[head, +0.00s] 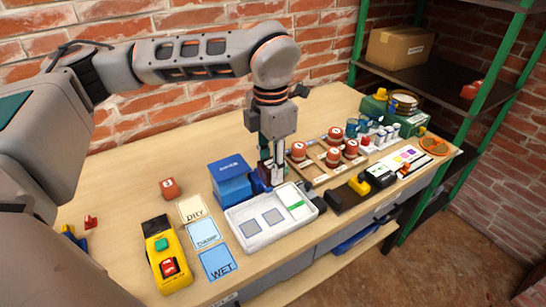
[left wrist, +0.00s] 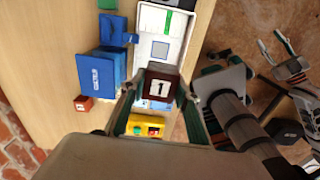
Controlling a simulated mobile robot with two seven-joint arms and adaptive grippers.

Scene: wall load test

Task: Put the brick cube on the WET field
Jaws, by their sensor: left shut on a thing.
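My left gripper (head: 272,180) hangs above the table beside the blue box, behind the white tray. In the left wrist view the gripper (left wrist: 160,105) is shut on a dark brown cube (left wrist: 161,86) with a white label reading 1. In the head view the held cube is largely hidden by the fingers. The blue WET field (head: 218,264) is nearest the front edge, below DAMP (head: 204,234) and DRY (head: 192,209), and looks bare.
A yellow meter (head: 166,255) lies just left of the fields. The white tray (head: 270,222) is to their right, with the blue box (head: 230,182) behind it. Several red round weights (head: 333,157) stand further right. In the left wrist view, parts of another arm (left wrist: 240,125) show at right.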

